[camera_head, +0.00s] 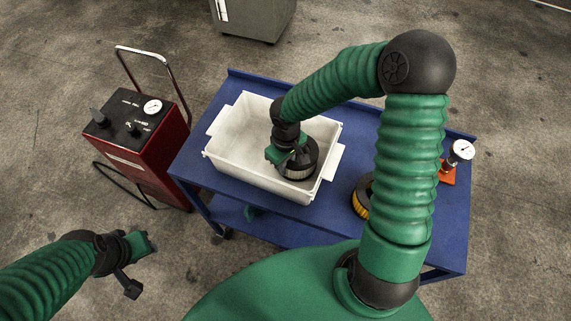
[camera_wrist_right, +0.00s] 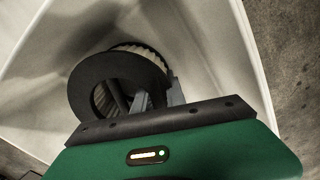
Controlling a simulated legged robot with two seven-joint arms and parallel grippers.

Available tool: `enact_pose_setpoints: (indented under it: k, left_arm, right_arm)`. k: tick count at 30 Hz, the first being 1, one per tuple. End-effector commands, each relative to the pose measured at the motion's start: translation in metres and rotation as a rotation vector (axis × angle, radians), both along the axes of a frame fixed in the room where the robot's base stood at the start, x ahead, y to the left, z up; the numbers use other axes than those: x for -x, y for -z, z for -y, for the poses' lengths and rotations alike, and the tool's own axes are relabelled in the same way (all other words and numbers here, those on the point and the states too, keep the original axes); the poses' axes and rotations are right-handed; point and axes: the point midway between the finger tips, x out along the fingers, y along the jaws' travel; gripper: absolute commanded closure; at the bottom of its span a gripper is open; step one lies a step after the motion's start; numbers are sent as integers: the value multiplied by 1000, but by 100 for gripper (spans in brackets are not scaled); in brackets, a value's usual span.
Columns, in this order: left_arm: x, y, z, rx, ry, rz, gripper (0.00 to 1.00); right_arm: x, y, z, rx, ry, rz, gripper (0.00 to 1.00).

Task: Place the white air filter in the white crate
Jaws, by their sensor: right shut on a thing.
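The white crate (camera_head: 232,134) stands on the blue cart. The white air filter (camera_head: 300,171), with black end rings and pale pleats, is within the crate's walls at its right front part. My right gripper (camera_head: 286,158) is shut on the filter; in the right wrist view, its fingers (camera_wrist_right: 158,98) grip the rim of the filter (camera_wrist_right: 147,54) with the crate wall (camera_wrist_right: 215,50) behind. I cannot tell whether the filter touches the crate floor. My left gripper (camera_head: 142,266) is open and empty, left of the cart and low in the picture.
The blue cart (camera_head: 360,130) has a yellow filter (camera_head: 361,197) right of the crate, partly hidden by my right arm. A gauge on an orange base (camera_head: 447,174) stands at its right end. A red machine (camera_head: 150,148) with a handle stands left of the cart.

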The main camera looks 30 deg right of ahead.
Motion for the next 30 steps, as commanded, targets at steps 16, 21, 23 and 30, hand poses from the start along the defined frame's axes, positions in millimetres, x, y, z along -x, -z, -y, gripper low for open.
enact_pose_setpoints:
  k: [16,21,23,30]
  left_arm:
    - [0,1,0,0,0,0,64]
    - [0,-5,0,0,0,0,64]
    - [0,-9,0,0,0,0,64]
    - [0,-21,0,0,0,0,64]
  right_arm:
    - [0,1,-1,0,-1,0,62]
    - [-2,-17,0,1,1,2,62]
    - [-2,-31,0,2,2,5,62]
    - [-2,-93,0,2,1,4,62]
